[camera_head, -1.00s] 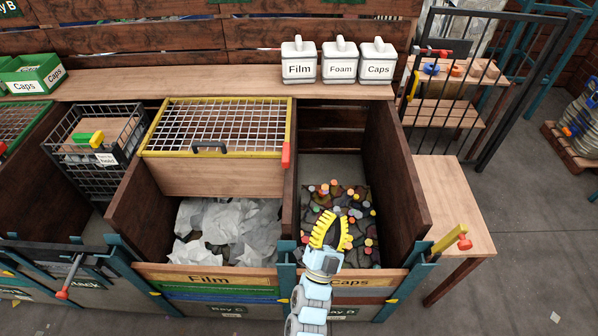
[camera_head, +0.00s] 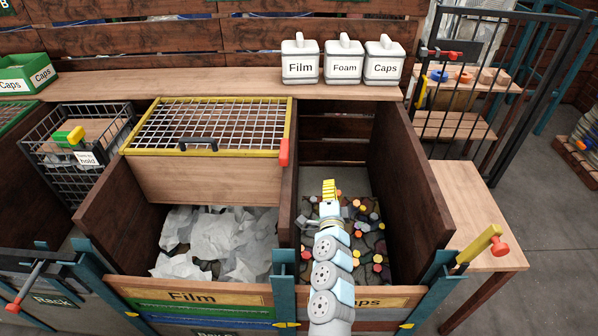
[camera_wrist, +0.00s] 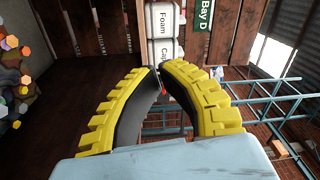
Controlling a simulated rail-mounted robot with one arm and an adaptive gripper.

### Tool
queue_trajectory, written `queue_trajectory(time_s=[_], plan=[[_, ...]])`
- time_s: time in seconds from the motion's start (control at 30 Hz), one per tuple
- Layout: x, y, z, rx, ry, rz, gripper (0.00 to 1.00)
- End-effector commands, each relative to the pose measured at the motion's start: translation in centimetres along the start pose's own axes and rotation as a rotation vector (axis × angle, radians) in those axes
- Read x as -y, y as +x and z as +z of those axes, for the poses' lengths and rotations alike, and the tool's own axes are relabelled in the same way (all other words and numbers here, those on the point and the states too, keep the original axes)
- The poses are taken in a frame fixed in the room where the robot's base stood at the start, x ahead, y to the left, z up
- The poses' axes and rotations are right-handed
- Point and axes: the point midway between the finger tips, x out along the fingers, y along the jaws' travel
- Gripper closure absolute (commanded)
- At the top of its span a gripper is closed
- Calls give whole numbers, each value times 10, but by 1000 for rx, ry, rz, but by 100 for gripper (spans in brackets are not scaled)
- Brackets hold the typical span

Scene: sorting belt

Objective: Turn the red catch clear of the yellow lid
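The yellow lid (camera_head: 207,126) is a yellow-framed wire mesh with a dark handle (camera_head: 198,145) at its front edge. It lies closed over the back of the Film bay. The red catch (camera_head: 284,152) hangs upright at the lid's right front corner, overlapping the yellow frame. My gripper (camera_head: 329,184) is over the Caps bay, to the right of and nearer than the catch, and apart from it. In the wrist view my gripper (camera_wrist: 160,69) has its curved yellow fingers brought together at the tips, with nothing visibly held.
A dark wooden divider (camera_head: 288,205) stands between the Film bay and my gripper's bay. The right bay wall (camera_head: 412,190) stands close beyond my arm. Three white canisters (camera_head: 343,62) stand on the back shelf. A yellow post with a red knob (camera_head: 480,244) is at right.

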Motion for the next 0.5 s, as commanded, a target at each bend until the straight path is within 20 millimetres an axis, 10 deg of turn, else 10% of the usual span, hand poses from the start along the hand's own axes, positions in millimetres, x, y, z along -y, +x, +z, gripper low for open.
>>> queue_trajectory(time_s=[0.5], plan=[[-10,31,52,267,234,30,100]])
